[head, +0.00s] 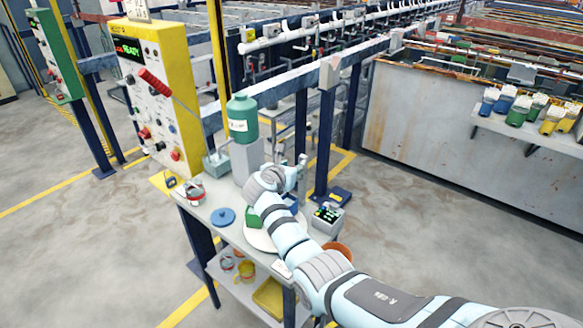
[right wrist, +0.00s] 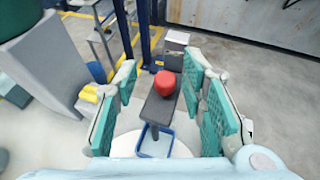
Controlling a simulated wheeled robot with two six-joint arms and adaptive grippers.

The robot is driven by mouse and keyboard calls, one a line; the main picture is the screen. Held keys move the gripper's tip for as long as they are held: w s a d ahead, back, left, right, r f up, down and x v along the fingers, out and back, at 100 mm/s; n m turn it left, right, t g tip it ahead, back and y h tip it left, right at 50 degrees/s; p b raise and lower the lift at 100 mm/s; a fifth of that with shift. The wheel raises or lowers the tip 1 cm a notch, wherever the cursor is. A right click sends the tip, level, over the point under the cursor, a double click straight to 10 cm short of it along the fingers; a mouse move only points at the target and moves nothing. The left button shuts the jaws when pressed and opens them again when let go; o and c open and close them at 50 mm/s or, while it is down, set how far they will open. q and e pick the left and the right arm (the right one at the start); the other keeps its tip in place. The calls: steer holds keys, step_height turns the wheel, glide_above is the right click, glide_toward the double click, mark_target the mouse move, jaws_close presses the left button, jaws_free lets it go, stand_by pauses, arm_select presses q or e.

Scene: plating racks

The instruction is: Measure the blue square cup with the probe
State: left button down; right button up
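The blue square cup (right wrist: 169,146) stands on a round white plate (right wrist: 128,146) below my right gripper in the right wrist view. A dark grey piece (right wrist: 158,108) with a red cap (right wrist: 164,83) lies between my fingers in that view, its lower end over the cup; it may be the probe, and I cannot tell whether it enters the cup. My right gripper (right wrist: 160,82) has its green-padded fingers apart, with gaps on both sides of the red cap. In the head view my right arm covers most of the cup (head: 290,203). My left gripper is out of view.
A green block or cup (head: 253,217) sits on the plate, with a blue disc (head: 223,216) to its left. A green bottle (head: 242,118) stands on a grey block behind. A small meter (head: 327,216) is to the right. A yellow control panel (head: 163,90) stands at the left.

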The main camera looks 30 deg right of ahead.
steer(key=shift+s, duration=0.15)
steer(key=v, duration=1.2)
